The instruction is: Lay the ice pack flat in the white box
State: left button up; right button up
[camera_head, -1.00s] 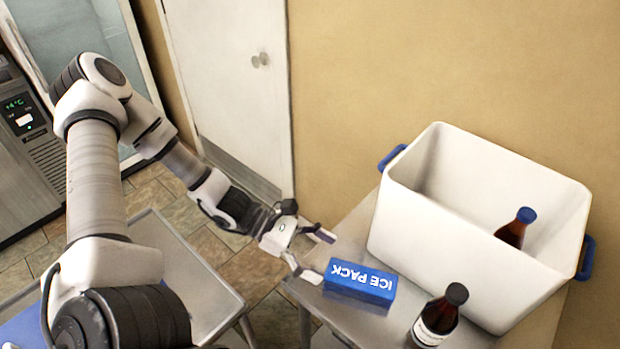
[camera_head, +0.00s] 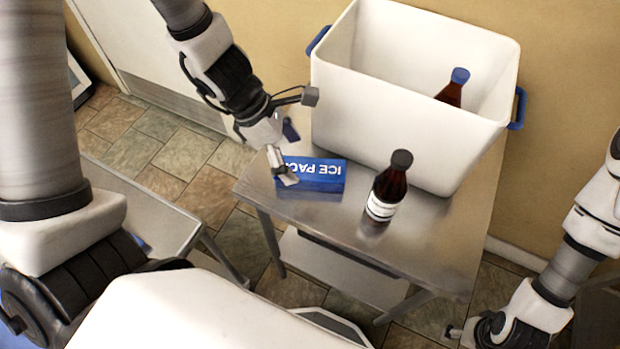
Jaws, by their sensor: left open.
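The ice pack (camera_head: 322,176) is a blue block with white lettering, lying on the metal table in front of the white box's left part. The white box (camera_head: 400,135) is an open-topped bin with blue side handles, at the back of the table. A brown bottle with a blue cap (camera_head: 453,90) stands inside it. My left gripper (camera_head: 288,156) is open at the ice pack's left end, with one finger in front of it and the other behind. Whether they touch it is unclear. My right gripper (camera_head: 468,332) is low at the right, its fingers mostly hidden.
A brown bottle with a black cap and white label (camera_head: 388,187) stands just right of the ice pack, in front of the box. The metal table (camera_head: 430,240) is bare at its front right. Another metal table (camera_head: 150,210) stands to the left, across a floor gap.

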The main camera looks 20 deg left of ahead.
aim_at(309, 168)
pick_arm(q)
jog(key=shift+w+d+m+y, duration=0.2)
jog(key=shift+m+y, duration=0.1)
jog(key=shift+m, duration=0.1)
jog(key=shift+t, duration=0.3)
jog(key=b+x, duration=0.1)
jog(key=x, duration=0.1)
jog(key=b+x, duration=0.2)
jog(key=w+b+x, duration=0.1)
jog(key=b+x, duration=0.1)
jog(key=shift+a+f, duration=0.1)
jog(key=shift+f, duration=0.25)
jog(key=shift+w+f, duration=0.1)
jog(key=shift+f, duration=0.15)
pick_arm(e)
notch_tip(309, 168, down, 6)
jog(key=shift+r, duration=0.1)
pick_arm(q)
jog(key=shift+c, duration=1)
jog(key=shift+r, duration=0.1)
jog(key=c, duration=1.6)
